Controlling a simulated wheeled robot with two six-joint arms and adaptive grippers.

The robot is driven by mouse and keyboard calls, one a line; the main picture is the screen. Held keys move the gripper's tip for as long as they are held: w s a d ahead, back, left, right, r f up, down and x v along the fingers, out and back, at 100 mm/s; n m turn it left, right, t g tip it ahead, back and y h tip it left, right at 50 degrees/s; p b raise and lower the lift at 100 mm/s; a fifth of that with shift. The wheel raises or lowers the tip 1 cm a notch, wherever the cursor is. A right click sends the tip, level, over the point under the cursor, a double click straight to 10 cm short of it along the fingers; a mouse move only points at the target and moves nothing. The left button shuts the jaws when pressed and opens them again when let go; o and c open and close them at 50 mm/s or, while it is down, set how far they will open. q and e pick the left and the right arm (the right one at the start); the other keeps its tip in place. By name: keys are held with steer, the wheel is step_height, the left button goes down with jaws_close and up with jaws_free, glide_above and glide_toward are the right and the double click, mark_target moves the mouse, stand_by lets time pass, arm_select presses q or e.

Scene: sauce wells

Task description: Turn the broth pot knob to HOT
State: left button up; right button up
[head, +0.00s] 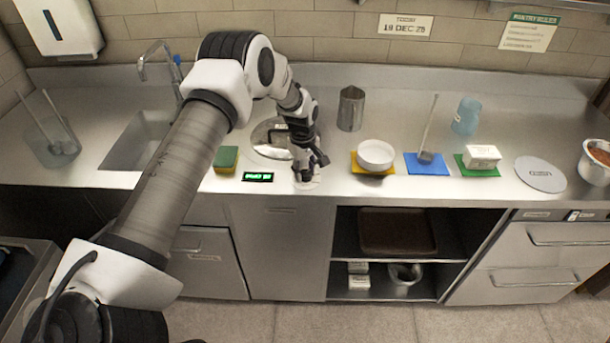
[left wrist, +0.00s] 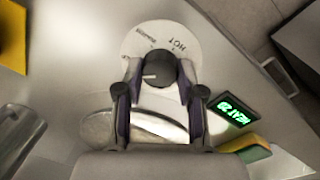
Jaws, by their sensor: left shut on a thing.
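The broth pot knob (left wrist: 158,66) is dark and round, on a white dial plate (left wrist: 197,53). The word HOT stands at the plate's upper right in the left wrist view; smaller lettering to its left is hard to read. A white mark on the knob points left, away from HOT. My left gripper (left wrist: 158,80) is shut on the knob, one finger on each side. In the head view my left gripper (head: 308,172) points down at the counter's front edge and mostly hides the knob. The broth pot's round metal lid (head: 268,150) lies just behind it. My right gripper is not in view.
A green-lit display (head: 258,177) and a yellow-green sponge (head: 226,159) are left of the gripper. A white bowl (head: 375,154) on a yellow mat stands close on the right. A metal pitcher (head: 351,108) stands behind. The sink (head: 140,140) is farther left.

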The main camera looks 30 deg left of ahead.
arm_select(q)
steer(key=m+b, duration=0.1)
steer(key=m, duration=0.1)
steer(key=m+b, duration=0.1)
steer(key=m, duration=0.1)
steer(key=m+b, duration=0.1)
steer(key=m, duration=0.1)
steer(key=shift+s+f, duration=0.15)
steer(key=shift+f, duration=0.25)
steer(key=m+b, duration=0.2)
steer(key=m, duration=0.4)
steer(key=shift+m+g, duration=0.4)
steer(key=m+b, duration=0.1)
steer(key=m, duration=0.2)
steer(key=shift+r+m, duration=0.1)
steer(key=shift+m, duration=0.2)
steer(key=m, duration=0.3)
steer(key=shift+m+b, duration=0.3)
steer(key=shift+b, duration=0.05)
steer(key=m, duration=0.3)
steer(key=shift+m, duration=0.3)
steer(key=shift+m+g+b, duration=0.3)
steer(key=shift+m, duration=1.3)
